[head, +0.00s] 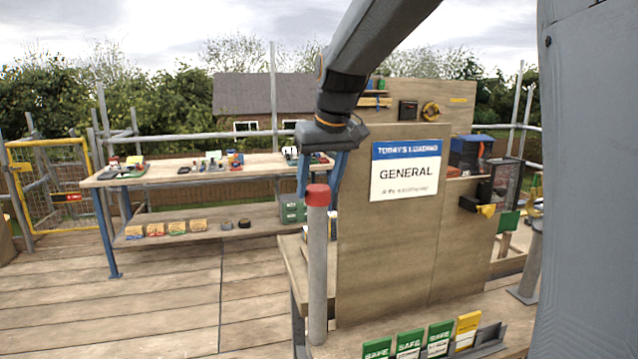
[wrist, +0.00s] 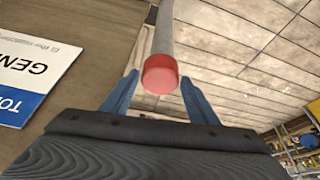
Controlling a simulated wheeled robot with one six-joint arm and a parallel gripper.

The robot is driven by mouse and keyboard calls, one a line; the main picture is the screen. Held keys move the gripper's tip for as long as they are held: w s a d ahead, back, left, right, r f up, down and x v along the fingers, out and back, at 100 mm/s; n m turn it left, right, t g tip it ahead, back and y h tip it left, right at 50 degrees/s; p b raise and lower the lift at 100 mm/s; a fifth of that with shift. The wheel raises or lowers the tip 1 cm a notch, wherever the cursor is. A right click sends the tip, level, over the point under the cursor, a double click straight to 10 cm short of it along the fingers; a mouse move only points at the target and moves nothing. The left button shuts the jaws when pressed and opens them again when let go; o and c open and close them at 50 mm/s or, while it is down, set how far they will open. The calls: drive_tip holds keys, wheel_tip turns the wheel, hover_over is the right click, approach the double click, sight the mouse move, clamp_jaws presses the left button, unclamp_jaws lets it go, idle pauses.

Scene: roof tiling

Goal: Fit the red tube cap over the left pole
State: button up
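The red tube cap (head: 317,194) sits on the top end of an upright grey pole (head: 318,270), left of the notice board. In the wrist view the red cap (wrist: 160,74) is in the middle, with the pole (wrist: 163,30) running away behind it. My gripper (head: 319,190) points down over the pole top. Its two blue fingers are apart, one on each side of the cap, with a small gap showing on both sides in the wrist view (wrist: 160,80). The cap hides the pole's end, so how far down it sits is unclear.
A wooden board with a "GENERAL" sign (head: 405,170) stands close to the right of the pole. Green and yellow tags (head: 409,343) stand in a rack in front. A workbench (head: 205,170) with small items is behind. The decking (head: 130,290) at left is clear.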

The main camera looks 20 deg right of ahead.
drive_tip(key=shift+o, duration=1.3)
drive_tip(key=b+v, duration=0.2)
drive_tip(key=v, duration=0.5)
drive_tip(key=s+f+g, duration=0.1)
drive_tip(key=s+f, duration=0.6)
drive_tip(key=f, duration=0.4)
drive_tip(key=s+f+m+g, duration=0.1)
drive_tip(key=s+f, duration=0.6)
drive_tip(key=f, duration=0.4)
drive_tip(key=s+f+g, duration=0.1)
drive_tip(key=s+f, duration=0.7)
drive_tip(key=f, duration=0.3)
drive_tip(key=shift+a+f+m+g+h, duration=0.25)
drive_tip(key=shift+f+m+g+h, duration=0.05)
drive_tip(key=shift+f+m, duration=0.1)
drive_tip(key=shift+w+r, duration=0.1)
drive_tip(key=shift+c, duration=0.4)
